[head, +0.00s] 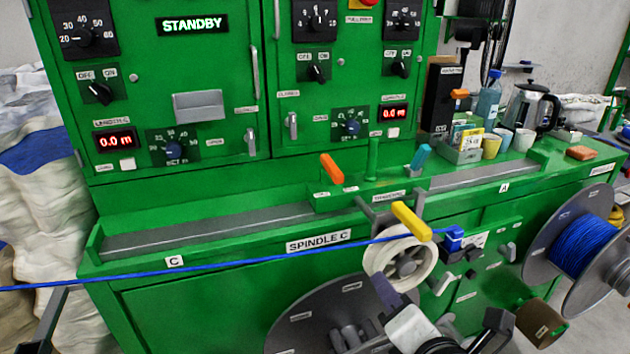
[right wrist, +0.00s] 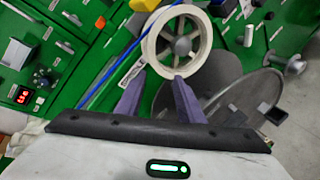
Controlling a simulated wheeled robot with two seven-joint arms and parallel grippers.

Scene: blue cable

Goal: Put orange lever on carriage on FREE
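The orange lever (head: 331,168) stands on the green carriage (head: 322,203), tilted to the upper left. Two small white labels lie at its foot, too small to read. An orange tip in the right wrist view (right wrist: 100,22) appears to be the same lever. My right gripper (head: 396,303) is well below the carriage, in front of the white roll and apart from the lever. In the right wrist view its two purple fingers (right wrist: 157,82) are spread with nothing held between them. My left gripper is not in view.
A yellow lever (head: 411,221) and a cyan lever (head: 420,157) are near the orange one. A white roll (head: 378,262) hangs below. The blue cable (head: 215,268) runs across the front. Cups (head: 491,147) and a kettle (head: 531,107) stand right. The rail left of the carriage is clear.

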